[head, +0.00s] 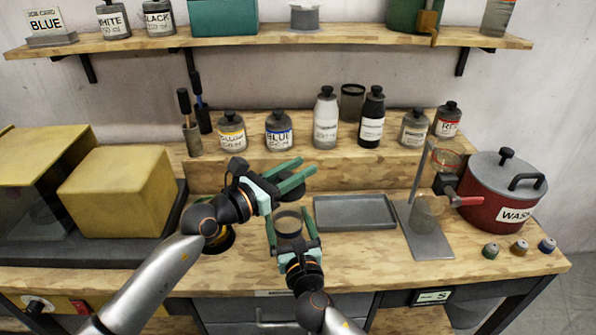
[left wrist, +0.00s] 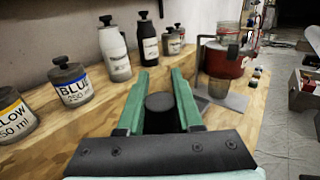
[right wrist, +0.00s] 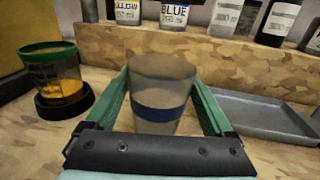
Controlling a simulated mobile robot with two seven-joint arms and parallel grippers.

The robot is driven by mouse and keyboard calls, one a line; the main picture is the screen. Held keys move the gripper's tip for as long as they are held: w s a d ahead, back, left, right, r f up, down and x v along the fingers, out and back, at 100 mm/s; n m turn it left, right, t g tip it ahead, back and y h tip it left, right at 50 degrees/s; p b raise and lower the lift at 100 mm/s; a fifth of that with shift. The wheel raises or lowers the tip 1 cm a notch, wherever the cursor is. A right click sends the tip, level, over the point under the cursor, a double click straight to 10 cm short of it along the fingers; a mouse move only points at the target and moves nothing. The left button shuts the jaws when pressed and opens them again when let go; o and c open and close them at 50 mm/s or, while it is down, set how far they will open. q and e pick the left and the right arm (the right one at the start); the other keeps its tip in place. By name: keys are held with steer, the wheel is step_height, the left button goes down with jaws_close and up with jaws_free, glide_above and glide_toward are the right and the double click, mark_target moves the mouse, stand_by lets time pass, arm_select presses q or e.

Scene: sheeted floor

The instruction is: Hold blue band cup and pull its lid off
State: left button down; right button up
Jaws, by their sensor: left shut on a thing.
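The blue band cup (head: 288,226) is a grey, see-through cup standing upright at the table's front middle. Its blue band (right wrist: 161,112) shows in the right wrist view, and its top is uncovered. My right gripper (head: 290,222) has one finger on each side of it, against its sides. My left gripper (head: 291,176) is shut on the dark round lid (head: 284,187), which also shows between the fingers in the left wrist view (left wrist: 160,102). The lid is held above and behind the cup, apart from it.
A grey tray (head: 356,213) lies right of the cup. A stand (head: 431,243) and red pot (head: 500,190) are farther right. A green-rimmed cup (right wrist: 53,70) with yellow contents stands left. Several bottles line the raised shelf (head: 300,172) behind.

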steer(key=shift+o, duration=0.7)
